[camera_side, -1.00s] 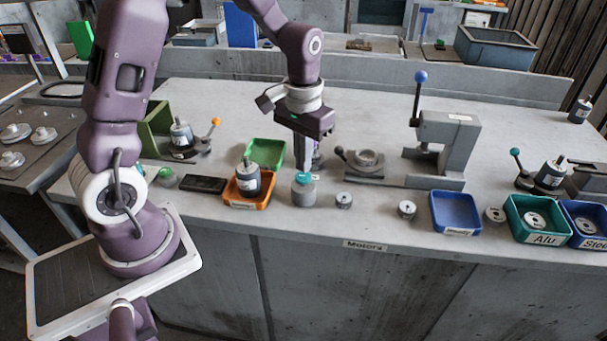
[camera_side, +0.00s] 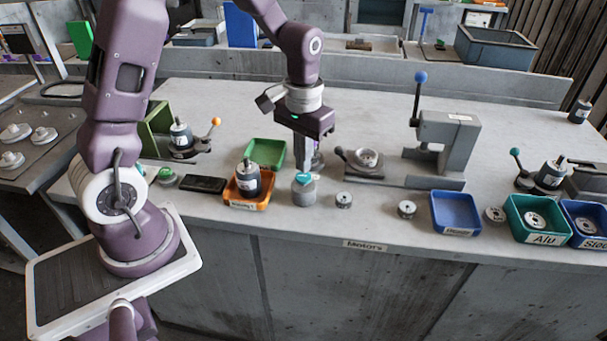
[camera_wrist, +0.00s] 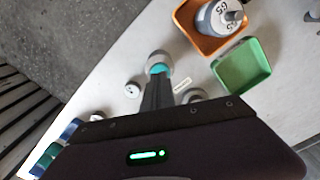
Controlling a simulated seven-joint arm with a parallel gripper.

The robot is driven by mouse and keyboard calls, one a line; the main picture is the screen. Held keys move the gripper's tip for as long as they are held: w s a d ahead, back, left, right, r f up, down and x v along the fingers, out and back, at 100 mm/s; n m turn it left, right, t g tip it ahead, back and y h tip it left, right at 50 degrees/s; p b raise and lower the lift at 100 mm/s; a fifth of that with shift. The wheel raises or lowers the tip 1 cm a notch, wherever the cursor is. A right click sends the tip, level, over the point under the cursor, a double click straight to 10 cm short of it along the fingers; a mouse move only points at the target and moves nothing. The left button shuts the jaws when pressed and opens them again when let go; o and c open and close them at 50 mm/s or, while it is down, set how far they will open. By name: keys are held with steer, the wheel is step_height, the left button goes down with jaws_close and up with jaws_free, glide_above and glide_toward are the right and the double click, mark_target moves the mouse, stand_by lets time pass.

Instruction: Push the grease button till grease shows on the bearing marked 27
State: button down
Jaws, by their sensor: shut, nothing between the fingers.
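The grease button is a teal cap (camera_side: 303,178) on a short grey cylinder (camera_side: 304,194) near the bench's front. My gripper (camera_side: 303,171) is shut and empty, pointing down, with its fingertips at the teal cap. It also shows in the wrist view (camera_wrist: 158,82), against the teal (camera_wrist: 158,70); I cannot tell how far the cap is pressed. A round bearing-like part (camera_side: 367,158) sits on a grey fixture right of the gripper. Loose round bearings (camera_side: 344,200) and (camera_side: 407,209) lie on the bench. No 27 is readable and no grease can be made out.
An orange tray (camera_side: 240,205) with a dark motor stands left of the button, a green tray (camera_side: 266,152) behind it. A lever press (camera_side: 445,145) stands to the right. Blue (camera_side: 455,231) and teal (camera_side: 540,238) trays line the front right edge. The bench back is clear.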

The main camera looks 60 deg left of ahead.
stand_by(0.3)
steer(key=shift+f, duration=0.6)
stand_by(0.7)
steer(key=shift+f, duration=0.1)
stand_by(0.4)
steer(key=shift+f, duration=0.7)
steer(key=shift+r, duration=0.8)
